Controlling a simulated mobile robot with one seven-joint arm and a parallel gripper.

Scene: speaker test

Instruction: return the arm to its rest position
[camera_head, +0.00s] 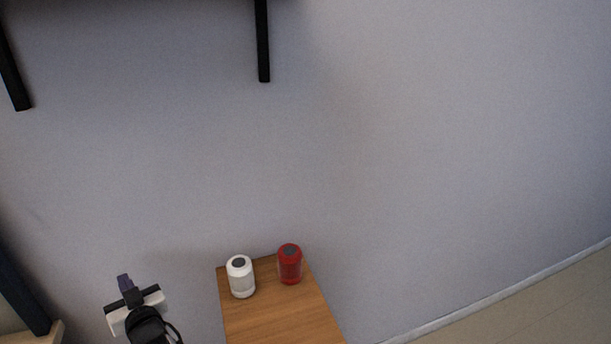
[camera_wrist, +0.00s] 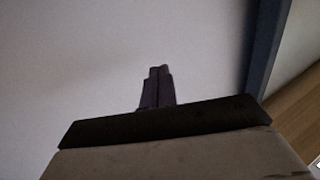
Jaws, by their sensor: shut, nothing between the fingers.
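My gripper (camera_head: 124,282) is at the lower left of the head view, to the left of the wooden table and apart from it. In the wrist view its fingers (camera_wrist: 158,88) are together, with nothing between them, against a plain pale wall. The part of my arm behind the gripper runs out of the bottom of the head view.
A white speaker (camera_head: 242,281) and a red speaker (camera_head: 290,266) stand upright on the wooden table (camera_head: 272,325). Black brackets (camera_head: 262,45) hang on the grey wall (camera_head: 430,150) above. A dark post (camera_head: 22,290) stands at the left edge. Floor (camera_head: 540,310) shows at lower right.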

